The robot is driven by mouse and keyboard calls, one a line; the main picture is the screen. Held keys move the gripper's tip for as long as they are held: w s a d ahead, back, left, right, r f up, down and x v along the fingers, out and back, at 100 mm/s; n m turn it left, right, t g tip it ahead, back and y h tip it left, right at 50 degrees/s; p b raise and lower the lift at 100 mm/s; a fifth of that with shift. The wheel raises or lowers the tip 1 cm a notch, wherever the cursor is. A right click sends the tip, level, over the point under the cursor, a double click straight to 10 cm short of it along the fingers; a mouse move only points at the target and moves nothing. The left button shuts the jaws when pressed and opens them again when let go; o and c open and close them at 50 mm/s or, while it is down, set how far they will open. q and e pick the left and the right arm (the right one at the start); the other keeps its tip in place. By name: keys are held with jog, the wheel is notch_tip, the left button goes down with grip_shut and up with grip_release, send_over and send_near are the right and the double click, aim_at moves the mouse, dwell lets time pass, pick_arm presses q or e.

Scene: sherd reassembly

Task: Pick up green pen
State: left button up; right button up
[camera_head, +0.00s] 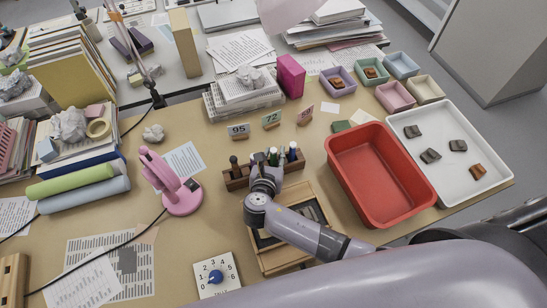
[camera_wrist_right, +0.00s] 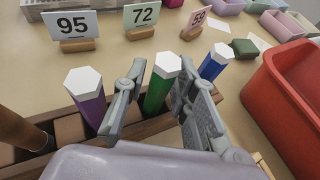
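The green pen (camera_wrist_right: 158,88) stands upright in a brown wooden holder (camera_head: 236,184), between a purple pen (camera_wrist_right: 86,95) and a blue pen (camera_wrist_right: 214,62). Its white hexagonal end faces up. In the head view the green pen (camera_head: 273,156) shows just behind my right gripper (camera_head: 264,174). In the right wrist view my right gripper (camera_wrist_right: 164,84) is open, with one finger on each side of the green pen. I cannot tell whether either finger touches it. The pen's lower part is hidden in the holder. My left gripper is not in view.
A dark tool with a brown handle (camera_wrist_right: 20,128) stands at the holder's left end. Number cards 95 (camera_head: 238,130), 72 (camera_head: 271,119) and 59 stand behind. A red bin (camera_head: 332,152) is to the right, a pink lamp (camera_head: 180,200) to the left. A wooden tray (camera_head: 318,194) lies below my right arm.

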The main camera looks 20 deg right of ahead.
jog(key=shift+c, duration=0.3)
jog(key=c, duration=0.5)
grip_shut()
jog(key=shift+r, duration=0.15)
